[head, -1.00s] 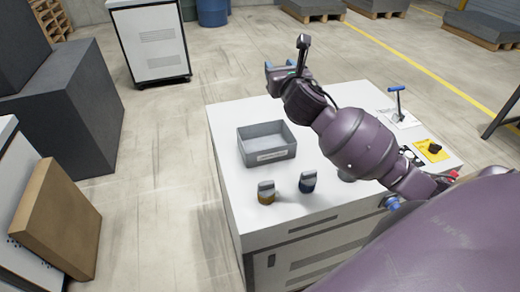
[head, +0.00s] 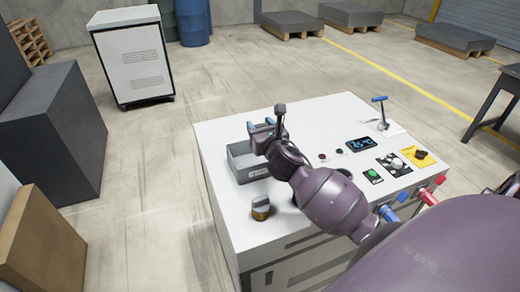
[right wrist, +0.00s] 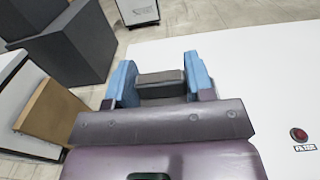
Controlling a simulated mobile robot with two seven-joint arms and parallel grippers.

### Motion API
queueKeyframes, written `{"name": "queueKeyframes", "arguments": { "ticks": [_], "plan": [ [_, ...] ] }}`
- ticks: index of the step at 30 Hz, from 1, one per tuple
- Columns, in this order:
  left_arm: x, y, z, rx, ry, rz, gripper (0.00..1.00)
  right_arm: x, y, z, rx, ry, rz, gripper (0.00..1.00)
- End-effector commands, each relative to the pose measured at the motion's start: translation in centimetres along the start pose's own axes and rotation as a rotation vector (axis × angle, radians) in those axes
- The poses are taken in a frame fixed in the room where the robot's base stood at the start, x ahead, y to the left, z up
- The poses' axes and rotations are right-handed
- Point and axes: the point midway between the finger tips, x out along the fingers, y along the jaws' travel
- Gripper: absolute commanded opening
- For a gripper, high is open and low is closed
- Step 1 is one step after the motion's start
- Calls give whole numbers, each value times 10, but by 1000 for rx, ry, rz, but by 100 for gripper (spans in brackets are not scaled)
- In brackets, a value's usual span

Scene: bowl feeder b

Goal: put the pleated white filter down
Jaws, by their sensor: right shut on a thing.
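My right gripper (head: 262,128) is above the machine's white top, over the right part of the grey bin (head: 240,168) in the head view. In the right wrist view its blue fingers (right wrist: 160,84) are closed on a dark grey block (right wrist: 160,78), likely the grip of the pleated white filter. The pleated white part does not show in either view, so I cannot tell whether it touches anything below. My left gripper is not in view.
A yellow-brown pot with a grey grip (head: 261,207) stands in front of the bin. My arm mostly hides the blue one. The back left of the top is clear.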

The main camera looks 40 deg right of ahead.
Motion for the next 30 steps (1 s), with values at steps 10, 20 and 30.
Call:
{"name": "queueKeyframes", "arguments": {
  "ticks": [10, 20, 30],
  "plan": [
    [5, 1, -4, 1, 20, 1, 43, 0, 0, -41, 1, -1, -1, 24],
    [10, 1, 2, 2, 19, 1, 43, 0, 0, -77, 1, 0, -2, 24],
    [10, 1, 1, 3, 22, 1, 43, 0, 0, -78, 0, -1, 0, 24]
  ]
}}
